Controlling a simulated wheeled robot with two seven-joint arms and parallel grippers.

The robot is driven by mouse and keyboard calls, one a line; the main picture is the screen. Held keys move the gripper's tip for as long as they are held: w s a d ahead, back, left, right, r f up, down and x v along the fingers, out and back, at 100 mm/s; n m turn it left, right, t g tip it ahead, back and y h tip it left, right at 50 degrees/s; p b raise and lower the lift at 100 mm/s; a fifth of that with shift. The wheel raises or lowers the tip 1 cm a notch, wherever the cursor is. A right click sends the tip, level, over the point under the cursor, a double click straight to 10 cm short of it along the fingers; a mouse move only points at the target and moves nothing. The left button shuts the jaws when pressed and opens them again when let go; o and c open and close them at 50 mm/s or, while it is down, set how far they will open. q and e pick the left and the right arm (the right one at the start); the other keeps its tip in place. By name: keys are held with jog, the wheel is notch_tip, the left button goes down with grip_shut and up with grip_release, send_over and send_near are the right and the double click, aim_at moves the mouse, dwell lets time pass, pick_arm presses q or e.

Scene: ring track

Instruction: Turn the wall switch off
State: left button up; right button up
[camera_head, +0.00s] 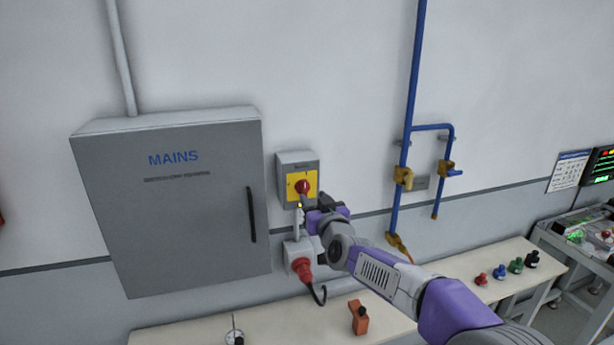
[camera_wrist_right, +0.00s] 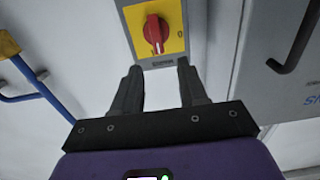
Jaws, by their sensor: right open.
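The wall switch (camera_head: 283,172) is a small grey box with a yellow plate and a red rotary knob (camera_head: 302,186), mounted right of the grey MAINS cabinet. The right wrist view shows the yellow plate (camera_wrist_right: 174,44) and the red knob (camera_wrist_right: 153,33) close up, with the knob's grip lying nearly upright in the picture. A small mark, seemingly a 0, is beside it. My right gripper (camera_wrist_right: 158,70) is open and empty, its two fingers pointing towards the switch, apart from the knob. In the head view its fingers (camera_head: 303,202) are just below the knob. My left gripper is out of view.
The MAINS cabinet (camera_head: 185,225) juts out left of the switch. A red plug (camera_head: 302,268) with a black cable is below it. Blue pipes (camera_head: 409,100) with yellow valves run up the wall to the right. A bench (camera_head: 275,325) with small items stands below.

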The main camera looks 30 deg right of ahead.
aim_at(305, 183)
jog(key=shift+r+p+x, duration=0.2)
jog(key=shift+p+x, duration=0.25)
jog(key=shift+x, duration=1.45)
jog(key=shift+r+p+x, duration=0.2)
jog(key=shift+p+x, duration=0.2)
jog(key=shift+x, duration=1.5)
jog(key=shift+d, duration=0.15)
jog(key=shift+c, duration=0.3)
grip_shut()
